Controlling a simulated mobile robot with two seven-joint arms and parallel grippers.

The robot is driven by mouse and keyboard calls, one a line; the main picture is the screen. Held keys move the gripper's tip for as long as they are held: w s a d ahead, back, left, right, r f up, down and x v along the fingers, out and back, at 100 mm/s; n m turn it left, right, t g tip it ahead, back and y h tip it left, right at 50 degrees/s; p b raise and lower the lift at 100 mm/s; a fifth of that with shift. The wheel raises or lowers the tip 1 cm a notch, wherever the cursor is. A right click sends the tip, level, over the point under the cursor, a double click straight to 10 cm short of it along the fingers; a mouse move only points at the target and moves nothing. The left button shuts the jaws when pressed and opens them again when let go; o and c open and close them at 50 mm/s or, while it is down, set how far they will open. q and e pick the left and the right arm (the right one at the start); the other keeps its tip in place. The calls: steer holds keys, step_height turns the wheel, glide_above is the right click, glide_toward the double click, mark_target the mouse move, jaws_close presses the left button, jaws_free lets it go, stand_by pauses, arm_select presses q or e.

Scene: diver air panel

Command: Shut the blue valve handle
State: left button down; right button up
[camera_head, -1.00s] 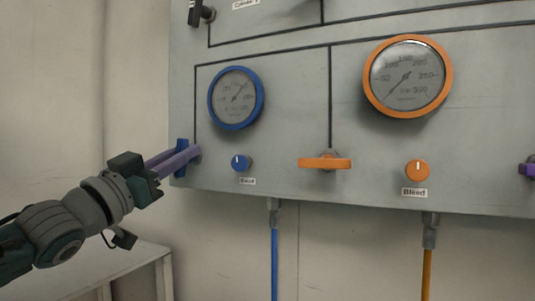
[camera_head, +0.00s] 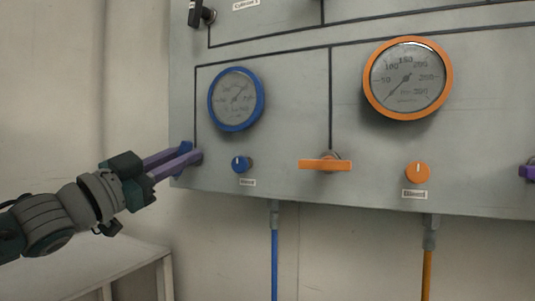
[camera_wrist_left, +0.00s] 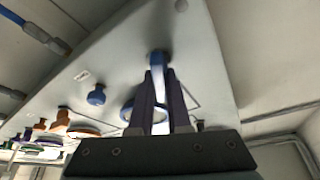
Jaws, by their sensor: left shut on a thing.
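The blue valve handle (camera_head: 185,147) is at the lower left edge of the grey panel, mostly hidden by my left gripper (camera_head: 186,153). The two purple fingers are shut on it, and the visible part of the handle looks tilted. In the left wrist view, the handle (camera_wrist_left: 158,58) shows between and beyond the fingertips of my left gripper (camera_wrist_left: 158,82). The exact angle of the handle is hard to tell. My right gripper is not in view.
The grey panel (camera_head: 290,120) carries a blue-rimmed gauge (camera_head: 236,98), a blue knob (camera_head: 241,164), an orange handle (camera_head: 325,165), an orange gauge (camera_head: 408,78) and an orange knob (camera_head: 417,172). Blue (camera_head: 274,255) and orange (camera_head: 427,265) hoses hang below.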

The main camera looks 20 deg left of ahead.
arm_select(q)
steer(key=m+g+h, duration=0.1)
steer(key=m, duration=0.2)
steer(key=m+g+h+p, duration=0.1)
steer(key=m, duration=0.3)
steer(key=m+g+p, duration=0.1)
steer(key=m, duration=0.1)
steer(key=m+g+p, duration=0.1)
steer(key=m, duration=0.1)
steer(key=shift+d+f+m+h, duration=0.1)
steer(key=shift+m+h, duration=0.3)
steer(key=shift+f+m+g+p, duration=0.15)
steer(key=shift+m+g+p, duration=0.55)
steer(key=shift+m, duration=0.6)
steer(key=c, duration=0.9)
jaws_free()
steer(key=shift+s+f, duration=0.1)
steer(key=shift+v, duration=4.85)
